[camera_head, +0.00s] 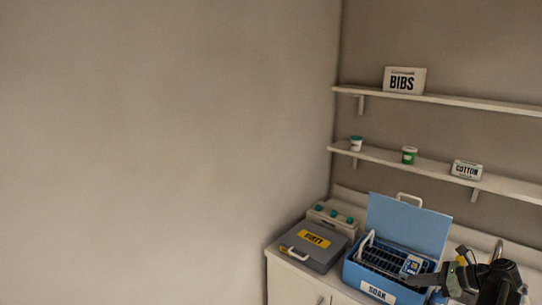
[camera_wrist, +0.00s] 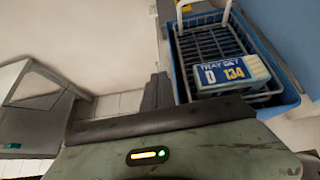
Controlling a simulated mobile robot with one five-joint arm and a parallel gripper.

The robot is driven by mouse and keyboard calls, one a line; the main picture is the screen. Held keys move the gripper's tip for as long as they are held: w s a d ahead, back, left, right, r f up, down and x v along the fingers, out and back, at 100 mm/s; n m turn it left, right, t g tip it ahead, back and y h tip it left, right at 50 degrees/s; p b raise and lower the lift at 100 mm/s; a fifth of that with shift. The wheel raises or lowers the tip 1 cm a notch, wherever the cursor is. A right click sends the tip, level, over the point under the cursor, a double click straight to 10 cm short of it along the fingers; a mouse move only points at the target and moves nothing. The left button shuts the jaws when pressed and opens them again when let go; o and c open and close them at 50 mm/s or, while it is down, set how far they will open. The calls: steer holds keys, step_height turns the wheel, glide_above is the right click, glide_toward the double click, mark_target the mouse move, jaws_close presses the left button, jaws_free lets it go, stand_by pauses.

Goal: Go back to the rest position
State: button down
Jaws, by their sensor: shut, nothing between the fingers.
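My gripper (camera_head: 418,280) is at the lower right of the head view, dark and shut with nothing in it. It is beside the front right part of the blue SOAK tub (camera_head: 372,289); I cannot tell its exact height over the rim. The tub's light blue lid (camera_head: 408,222) stands open. A dark wire basket (camera_head: 385,258) with a white handle is in the tub. A blue and white cassette (camera_head: 411,265) lies on the basket; in the wrist view the cassette (camera_wrist: 231,74) reads "TRAY SET D 134". My dark finger (camera_wrist: 157,92) shows left of the tub there.
A grey box (camera_head: 305,262) with a yellow label stands left of the tub on the white cabinet (camera_head: 291,288). A pale unit (camera_head: 333,217) with teal caps is behind it. Two shelves above hold a BIBS box (camera_head: 405,80), two small cups and a COTTON box (camera_head: 466,170).

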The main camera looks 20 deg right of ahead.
steer(key=w+a+f+n+g+y, duration=0.1)
steer(key=w+a+n+g, duration=0.1)
steer(key=w+a, duration=0.5)
steer(key=w+a+n+g+y, duration=0.1)
steer(key=w+a+n, duration=0.15)
steer(key=a, duration=0.95)
steer(key=w+a+f+n+g+y, duration=0.1)
steer(key=w+a+n+g, duration=0.1)
steer(key=w+a, duration=0.5)
steer(key=s+a+f+n+g+h, duration=0.25)
steer(key=a+n, duration=0.25)
steer(key=a, duration=0.4)
steer(key=s+a+f+n+g+h, duration=0.1)
steer(key=s+a+f+n+h, duration=0.2)
steer(key=a, duration=0.6)
steer(key=s+a+f+n+g+h, duration=0.1)
steer(key=s+a+f+n+g, duration=0.1)
steer(key=a+n, duration=0.55)
steer(key=d+n+h, duration=0.1)
steer(key=n, duration=0.1)
steer(key=d+f+n+h, duration=0.1)
steer(key=d+n, duration=0.1)
steer(key=d+n+t+h, duration=0.1)
steer(key=n, duration=0.2)
steer(key=shift+s+d+f, duration=0.25)
steer(key=shift+s+d, duration=0.1)
steer(key=shift+d, duration=0.05)
